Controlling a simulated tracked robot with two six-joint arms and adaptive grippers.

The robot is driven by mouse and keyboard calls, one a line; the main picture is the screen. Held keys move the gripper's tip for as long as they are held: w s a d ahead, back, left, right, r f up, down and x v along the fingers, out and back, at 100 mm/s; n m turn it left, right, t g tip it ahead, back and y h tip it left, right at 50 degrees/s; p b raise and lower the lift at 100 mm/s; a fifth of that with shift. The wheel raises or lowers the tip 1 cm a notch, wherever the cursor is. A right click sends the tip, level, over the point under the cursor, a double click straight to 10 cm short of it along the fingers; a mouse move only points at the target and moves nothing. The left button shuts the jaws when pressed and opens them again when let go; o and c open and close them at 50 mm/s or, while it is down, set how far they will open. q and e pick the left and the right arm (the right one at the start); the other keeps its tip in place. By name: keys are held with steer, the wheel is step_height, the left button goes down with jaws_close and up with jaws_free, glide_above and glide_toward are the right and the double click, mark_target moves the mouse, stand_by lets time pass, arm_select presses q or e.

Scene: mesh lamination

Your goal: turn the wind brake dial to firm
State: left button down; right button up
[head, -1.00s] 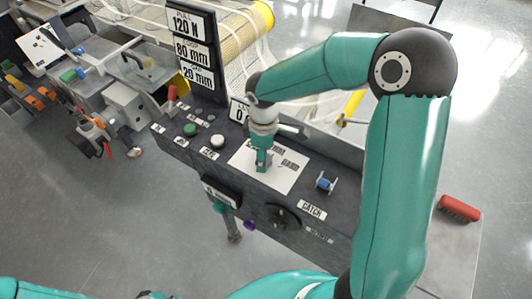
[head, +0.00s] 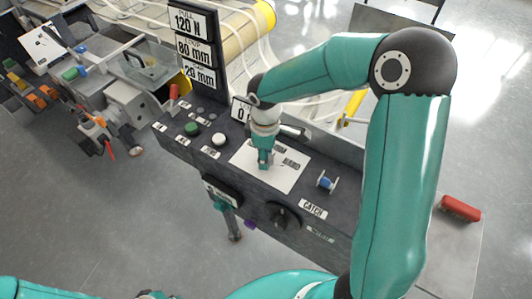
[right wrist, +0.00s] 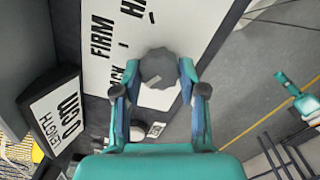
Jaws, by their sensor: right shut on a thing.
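The wind brake dial (right wrist: 158,68) is a dark grey ridged knob on a white label plate (head: 243,158) on the console top. In the right wrist view it sits between the fingertips of my right gripper (right wrist: 160,84), which is shut on it. The word FIRM (right wrist: 101,36) is printed up and left of the dial, with a partly covered word ending in ACK nearer the left finger. Which mark the dial points to is unclear. In the head view my right gripper (head: 264,160) reaches down onto the plate and hides the dial. My left gripper is not in view.
A white button (head: 218,139) and a green button (head: 191,128) are left of the plate. A blue spool-like part (head: 326,181) and the CATCH label (head: 313,209) are to its right. A LENGTH display (right wrist: 55,115) stands close by. A red item (head: 460,208) lies at far right.

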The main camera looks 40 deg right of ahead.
steer(key=shift+w+d+m+b, duration=0.1)
steer(key=shift+w+m+b, duration=0.05)
steer(key=shift+m+b, duration=1.1)
steer(key=m+b, duration=0.1)
steer(key=m, duration=0.2)
steer(key=m+b, duration=0.2)
steer(key=m, duration=0.1)
steer(key=shift+r+m+b, duration=0.1)
steer(key=shift+m+b, duration=0.5)
steer(key=shift+m, duration=0.85)
steer(key=o, duration=1.1)
